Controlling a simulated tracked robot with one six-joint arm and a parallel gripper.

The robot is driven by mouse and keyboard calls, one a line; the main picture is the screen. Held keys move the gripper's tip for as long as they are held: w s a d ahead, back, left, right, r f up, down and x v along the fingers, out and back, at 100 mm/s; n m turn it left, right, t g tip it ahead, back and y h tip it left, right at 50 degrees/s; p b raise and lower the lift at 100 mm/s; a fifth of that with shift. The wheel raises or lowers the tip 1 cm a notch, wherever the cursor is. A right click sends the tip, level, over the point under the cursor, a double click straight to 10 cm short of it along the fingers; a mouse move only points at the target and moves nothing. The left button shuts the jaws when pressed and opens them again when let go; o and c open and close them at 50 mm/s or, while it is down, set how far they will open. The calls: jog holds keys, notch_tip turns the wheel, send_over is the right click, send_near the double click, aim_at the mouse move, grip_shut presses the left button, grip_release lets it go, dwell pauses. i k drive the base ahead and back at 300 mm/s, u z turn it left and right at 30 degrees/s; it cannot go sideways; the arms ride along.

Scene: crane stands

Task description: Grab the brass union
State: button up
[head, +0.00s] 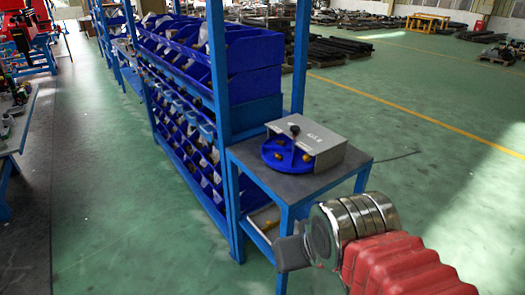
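Small brass-coloured pieces sit in a round blue tray (270,160) on a small blue-framed table. One brass piece (281,142) is toward the back of the tray and another (306,158) is at its right, near the cover. They are too small to tell which is the brass union. A grey box-like cover (322,143) with a black knob hides part of the tray. My gripper (290,254) is at the lower right, in front of the table and apart from the tray. Its fingers show only as a grey block, so its opening cannot be told.
The table has a dark top (258,153) and a lower shelf. A tall blue rack with bins (245,68) stands directly behind and left of it. The green floor (430,130) to the right is open. A workbench (18,125) stands far left.

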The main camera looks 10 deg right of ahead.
aim_at(278, 156)
jog(key=u, duration=0.4)
jog(key=i, duration=0.7)
jog(key=u, duration=0.8)
jog(key=i, duration=0.75)
jog(key=u, duration=0.3)
